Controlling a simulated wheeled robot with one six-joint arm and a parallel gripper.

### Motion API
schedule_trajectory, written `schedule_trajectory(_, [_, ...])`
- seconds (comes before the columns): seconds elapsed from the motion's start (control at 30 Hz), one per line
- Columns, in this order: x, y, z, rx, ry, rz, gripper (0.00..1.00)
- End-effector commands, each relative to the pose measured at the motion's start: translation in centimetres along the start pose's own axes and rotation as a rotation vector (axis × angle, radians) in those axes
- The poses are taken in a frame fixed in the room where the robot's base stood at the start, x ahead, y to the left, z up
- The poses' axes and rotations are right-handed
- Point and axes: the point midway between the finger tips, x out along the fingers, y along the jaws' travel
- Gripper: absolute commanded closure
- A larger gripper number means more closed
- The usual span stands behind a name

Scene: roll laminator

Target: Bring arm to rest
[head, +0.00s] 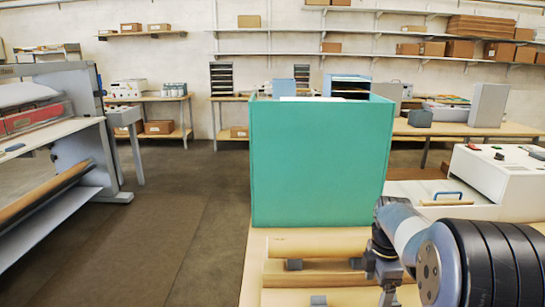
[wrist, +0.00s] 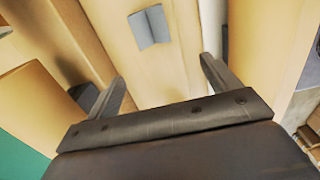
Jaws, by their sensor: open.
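My arm reaches in from the lower right of the head view. My gripper (head: 372,278) points down over the wooden bench beside the brown roll, partly cut off by the lower edge. In the wrist view my gripper (wrist: 162,68) has its two dark fingers spread apart. Only a pale wooden surface shows between them, and nothing is held. A small grey block (wrist: 150,27) lies on that surface just beyond the fingers. How far the fingertips are above the wood I cannot tell.
A tall teal box (head: 320,160) stands behind the brown roll (head: 325,244) on the bench. A white machine (head: 505,175) with coloured buttons is at right. A large grey roller machine (head: 75,105) stands at left. The floor (head: 175,220) between is clear.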

Motion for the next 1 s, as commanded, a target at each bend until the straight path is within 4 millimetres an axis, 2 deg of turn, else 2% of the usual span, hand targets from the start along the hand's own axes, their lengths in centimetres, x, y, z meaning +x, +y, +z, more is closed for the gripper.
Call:
schedule_trajectory(0.1, [-1.9,0.1,0.0,0.0,-0.001,0.006,0.16])
schedule_trajectory(0.3, [-3.4,0.1,0.0,0.0,-0.001,0.003,0.16])
schedule_trajectory(0.77, [-3.8,0.1,-0.1,0.002,-0.002,0.005,0.16])
schedule_trajectory(1.0, [-5.3,-0.6,-0.3,0.026,-0.018,0.05,0.16])
